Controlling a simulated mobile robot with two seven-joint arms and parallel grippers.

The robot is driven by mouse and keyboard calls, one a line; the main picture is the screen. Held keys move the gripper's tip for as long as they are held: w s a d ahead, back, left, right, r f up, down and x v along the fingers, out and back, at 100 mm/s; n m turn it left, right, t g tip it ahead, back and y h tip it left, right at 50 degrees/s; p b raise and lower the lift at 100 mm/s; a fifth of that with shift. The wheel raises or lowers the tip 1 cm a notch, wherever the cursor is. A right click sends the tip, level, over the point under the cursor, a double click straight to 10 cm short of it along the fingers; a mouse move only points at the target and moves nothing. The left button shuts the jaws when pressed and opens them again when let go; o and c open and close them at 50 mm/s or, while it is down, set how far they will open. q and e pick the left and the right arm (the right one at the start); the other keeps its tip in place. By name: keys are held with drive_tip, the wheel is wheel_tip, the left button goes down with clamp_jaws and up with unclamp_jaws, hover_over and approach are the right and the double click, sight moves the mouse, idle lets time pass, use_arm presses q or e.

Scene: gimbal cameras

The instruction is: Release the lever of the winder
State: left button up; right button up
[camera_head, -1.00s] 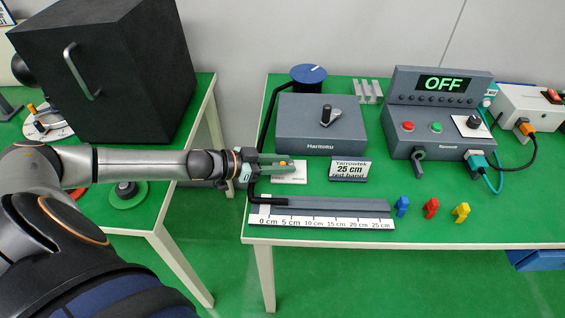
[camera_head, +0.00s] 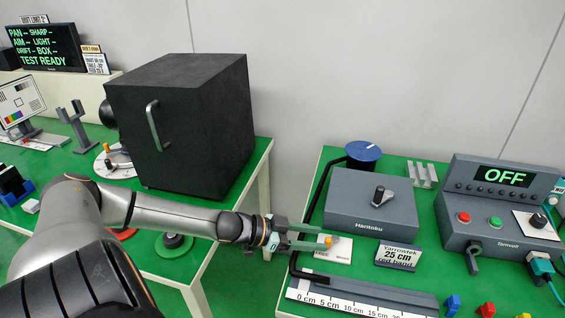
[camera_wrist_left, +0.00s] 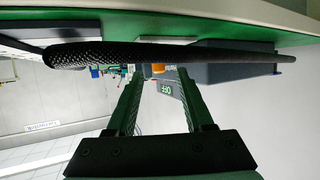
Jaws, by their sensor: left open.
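A small lever with an orange knob (camera_head: 328,241) stands at a white plate (camera_head: 333,252) lettered "FREE" at its left, beside the grey Haritoku box (camera_head: 371,205). My left gripper (camera_head: 322,238) reaches in from the left with its jaws open. The orange knob is at the fingertips. In the left wrist view the knob (camera_wrist_left: 158,69) shows between the two finger ends, with no clear contact. My right gripper is not in view.
A black bent tube (camera_head: 312,207) runs along the box's left side and crosses the left wrist view (camera_wrist_left: 130,54) close up. A ruler (camera_head: 350,302) and a Yarrontek sign (camera_head: 398,256) lie nearby. A control unit showing "OFF" (camera_head: 500,220) stands right. A gap separates the two tables.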

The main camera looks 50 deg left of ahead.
use_arm(q)
drive_tip(key=shift+p+v, duration=0.4)
drive_tip(key=shift+v, duration=0.45)
drive_tip(key=shift+s+a+r+p, duration=0.3)
drive_tip(key=shift+s+r+p, duration=0.05)
drive_tip(key=shift+s+p, duration=0.25)
drive_tip(key=p+v, duration=0.4)
drive_tip(key=v, duration=0.1)
drive_tip(key=shift+a, duration=0.1)
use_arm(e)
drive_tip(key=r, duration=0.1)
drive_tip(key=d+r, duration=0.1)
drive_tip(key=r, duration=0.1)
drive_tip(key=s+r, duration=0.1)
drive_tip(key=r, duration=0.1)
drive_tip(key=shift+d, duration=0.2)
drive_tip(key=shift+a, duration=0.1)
